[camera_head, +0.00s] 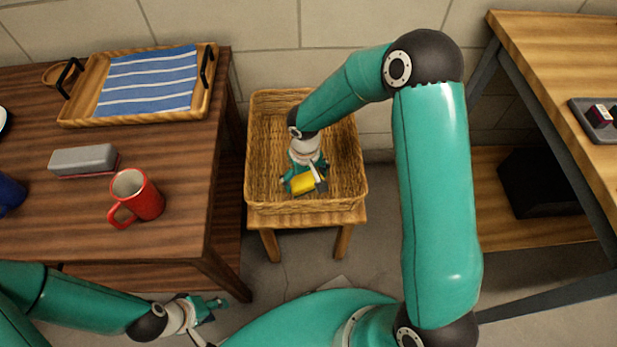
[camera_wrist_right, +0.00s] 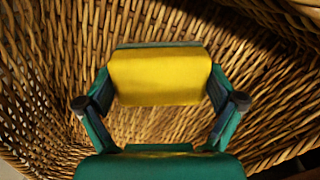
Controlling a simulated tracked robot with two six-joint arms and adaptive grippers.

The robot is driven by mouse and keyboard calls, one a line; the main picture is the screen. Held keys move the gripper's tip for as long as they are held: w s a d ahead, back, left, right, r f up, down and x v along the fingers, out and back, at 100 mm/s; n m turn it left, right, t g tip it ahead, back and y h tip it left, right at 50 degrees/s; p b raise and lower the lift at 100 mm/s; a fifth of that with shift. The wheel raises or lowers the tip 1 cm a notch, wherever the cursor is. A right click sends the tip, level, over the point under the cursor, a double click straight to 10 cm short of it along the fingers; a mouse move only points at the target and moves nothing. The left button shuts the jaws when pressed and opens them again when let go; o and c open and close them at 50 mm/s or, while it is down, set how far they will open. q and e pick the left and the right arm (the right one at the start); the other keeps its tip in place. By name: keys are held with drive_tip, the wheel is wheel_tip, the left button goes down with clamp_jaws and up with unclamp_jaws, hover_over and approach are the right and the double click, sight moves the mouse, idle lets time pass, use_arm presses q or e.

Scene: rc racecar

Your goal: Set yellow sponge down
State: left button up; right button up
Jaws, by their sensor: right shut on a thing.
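The yellow sponge (camera_head: 303,184) is in my right gripper (camera_head: 304,181), inside the wicker basket (camera_head: 352,192). In the right wrist view the sponge (camera_wrist_right: 160,77) sits between the two fingers of the right gripper (camera_wrist_right: 160,85), which are shut on its sides. Woven wicker (camera_wrist_right: 60,75) surrounds it there. I cannot tell whether the sponge touches the basket floor. My left gripper (camera_head: 214,305) is low at the left, in front of the dark table and away from the basket. Its finger opening is too small to make out.
The basket stands on a small wooden stand (camera_head: 307,221). The dark table (camera_head: 180,230) at left holds a red mug (camera_head: 143,197), a grey eraser-like block (camera_head: 84,159) and a wooden tray (camera_head: 88,113) with a striped blue cloth (camera_head: 150,80). A lighter table (camera_head: 560,60) is at right.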

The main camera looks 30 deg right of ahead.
sight(305, 178)
drive_tip(key=o, duration=0.6)
drive_tip(key=shift+r, duration=0.25)
wheel_tip(305, 178, up, 12)
drive_tip(key=p, duration=0.3)
drive_tip(key=shift+f+p, duration=0.2)
drive_tip(key=shift+p, duration=0.15)
